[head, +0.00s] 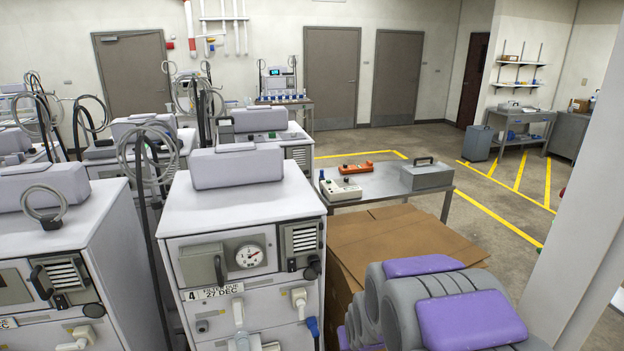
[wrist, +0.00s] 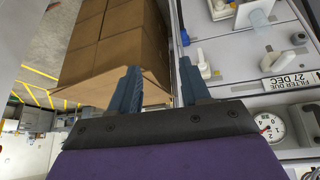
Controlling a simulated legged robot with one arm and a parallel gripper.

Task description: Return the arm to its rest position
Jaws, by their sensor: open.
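My gripper (wrist: 160,84) shows in the wrist view with its two dark fingers spread apart and nothing between them. The fingers lie over the gap between cardboard boxes (wrist: 100,50) and a white dialysis machine (wrist: 235,90). In the head view, grey and purple links of my arm (head: 470,318) fill the lower right, in front of the boxes. The gripper itself cannot be made out in the head view.
The dialysis machine (head: 240,230) labelled "FILTER DUE 27 DEC" stands close in front, with more machines left. Brown boxes (head: 400,236) stand right of it. Behind them a metal table (head: 385,183) bears a grey case, an orange device and a white device. Yellow-marked floor (head: 480,195) is open beyond.

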